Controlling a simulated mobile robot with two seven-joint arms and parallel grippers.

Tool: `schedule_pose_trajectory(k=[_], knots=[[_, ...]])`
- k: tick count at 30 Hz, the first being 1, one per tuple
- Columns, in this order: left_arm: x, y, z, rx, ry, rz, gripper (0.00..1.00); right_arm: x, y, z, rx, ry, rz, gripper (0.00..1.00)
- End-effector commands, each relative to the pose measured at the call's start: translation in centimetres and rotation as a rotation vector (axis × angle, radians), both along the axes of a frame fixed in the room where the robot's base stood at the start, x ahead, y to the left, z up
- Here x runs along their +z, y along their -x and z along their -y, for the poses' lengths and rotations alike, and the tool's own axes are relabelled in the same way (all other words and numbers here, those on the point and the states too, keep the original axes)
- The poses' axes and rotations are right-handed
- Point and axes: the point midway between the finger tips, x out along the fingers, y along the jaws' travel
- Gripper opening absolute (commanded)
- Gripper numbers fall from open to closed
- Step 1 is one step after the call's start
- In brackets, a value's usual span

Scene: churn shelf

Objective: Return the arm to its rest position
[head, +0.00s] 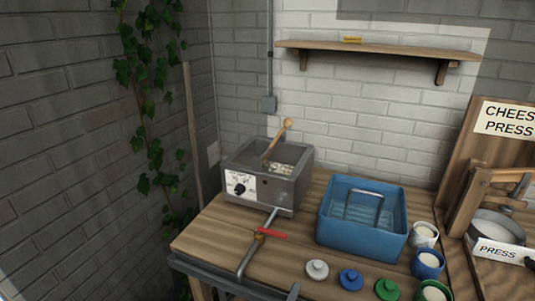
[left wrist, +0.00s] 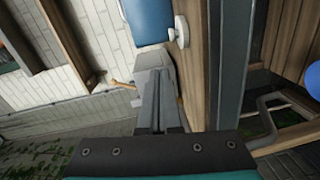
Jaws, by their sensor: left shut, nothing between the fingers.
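My left gripper (left wrist: 160,118) shows in the left wrist view with its two grey fingers together and nothing between them. My right gripper is in neither view. The rest of the left arm is out of the head view.
A wooden table (head: 210,238) holds a grey vat (head: 297,191) with a wooden-handled paddle (head: 275,145), a blue bin (head: 345,237), several cups and lids, and a cheese press (head: 467,203). A red-handled tap (head: 270,234) projects forward. A wall shelf (head: 385,50) hangs above.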

Motion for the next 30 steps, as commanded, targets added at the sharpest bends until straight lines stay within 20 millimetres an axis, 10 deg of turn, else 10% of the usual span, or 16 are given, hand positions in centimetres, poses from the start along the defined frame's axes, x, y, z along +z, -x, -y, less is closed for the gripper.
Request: schedule_pose_trajectory(k=[15, 30], knots=[[-3.2, 9.2, -9.7, -0.342, -0.856, -0.235, 0.0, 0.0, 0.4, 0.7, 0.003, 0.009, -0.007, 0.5], [-1.6, 19.7, -20.2, -0.657, -1.343, -0.486, 0.0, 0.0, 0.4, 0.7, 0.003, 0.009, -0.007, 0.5]])
